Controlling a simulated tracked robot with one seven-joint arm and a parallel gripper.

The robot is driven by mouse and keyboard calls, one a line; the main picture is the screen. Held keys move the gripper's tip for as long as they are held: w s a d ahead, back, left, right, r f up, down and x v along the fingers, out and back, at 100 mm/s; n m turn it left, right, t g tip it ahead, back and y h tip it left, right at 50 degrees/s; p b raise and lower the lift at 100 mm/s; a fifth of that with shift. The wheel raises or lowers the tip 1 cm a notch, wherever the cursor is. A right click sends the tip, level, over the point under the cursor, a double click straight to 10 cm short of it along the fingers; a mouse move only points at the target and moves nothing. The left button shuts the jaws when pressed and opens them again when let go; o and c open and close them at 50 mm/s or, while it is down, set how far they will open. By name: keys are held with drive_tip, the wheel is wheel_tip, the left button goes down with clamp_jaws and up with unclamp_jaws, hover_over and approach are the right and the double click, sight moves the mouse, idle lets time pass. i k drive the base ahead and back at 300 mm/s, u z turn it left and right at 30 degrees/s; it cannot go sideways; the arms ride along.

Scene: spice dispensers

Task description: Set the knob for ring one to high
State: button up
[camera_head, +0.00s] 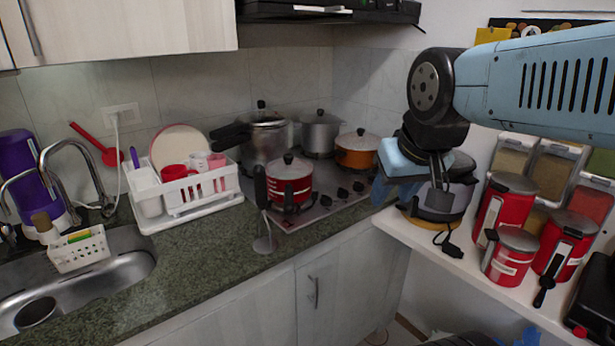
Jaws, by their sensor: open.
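The stove's dark knobs (342,193) sit in a row on the right part of the steel cooktop (312,208). They are small here, so I cannot tell which one belongs to ring one or how each is turned. My gripper (438,172) hangs below the black wrist, to the right of the cooktop and apart from the knobs. It is open, and I see nothing held in it. It partly covers a dark, rounded appliance (445,203) on the white shelf.
A red pot (289,182), a steel pressure cooker (265,140), a steel pot (320,132) and an orange pot (357,150) stand on the cooktop. A ladle (265,243) is at its front left. Red canisters (504,210) crowd the white shelf (462,262).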

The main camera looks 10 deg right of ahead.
sight(325, 201)
drive_tip(key=z, duration=1.05)
drive_tip(key=k, duration=1.1)
drive_tip(key=u, duration=0.8)
drive_tip(key=i, duration=1)
drive_tip(key=z, duration=0.05)
